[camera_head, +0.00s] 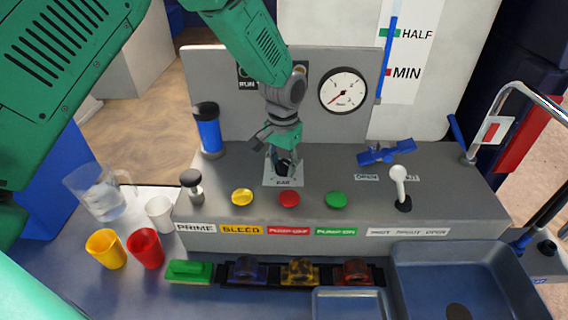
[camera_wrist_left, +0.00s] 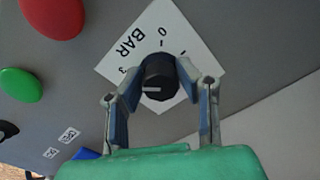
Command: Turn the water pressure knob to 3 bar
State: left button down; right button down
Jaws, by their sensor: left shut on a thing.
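The black water pressure knob (camera_head: 284,169) stands on a white BAR plate (camera_head: 270,181) on the grey console. In the left wrist view the knob (camera_wrist_left: 160,76) shows a short white mark on its lower left side, and the plate (camera_wrist_left: 146,45) shows 0, 1 and 3 around it. My left gripper (camera_head: 283,160) points down over the knob, its fingers shut on opposite sides of it. The round pressure gauge (camera_head: 343,91) has a red needle pointing to the lower left. My right gripper is not in view.
Yellow (camera_head: 242,197), red (camera_head: 289,198) and green (camera_head: 336,199) buttons lie in front of the knob. A blue valve handle (camera_head: 387,152) and a white-tipped lever (camera_head: 400,182) stand to the right. A blue cylinder (camera_head: 208,132) and black plunger (camera_head: 191,182) stand left.

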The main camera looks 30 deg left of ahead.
aim_at(284, 162)
pick_arm(q)
jog(key=shift+w+r, duration=0.1)
jog(key=c, duration=1.2)
grip_release()
notch_tip(284, 162, up, 12)
jog(key=shift+f, duration=0.1)
jog(key=shift+f, duration=0.1)
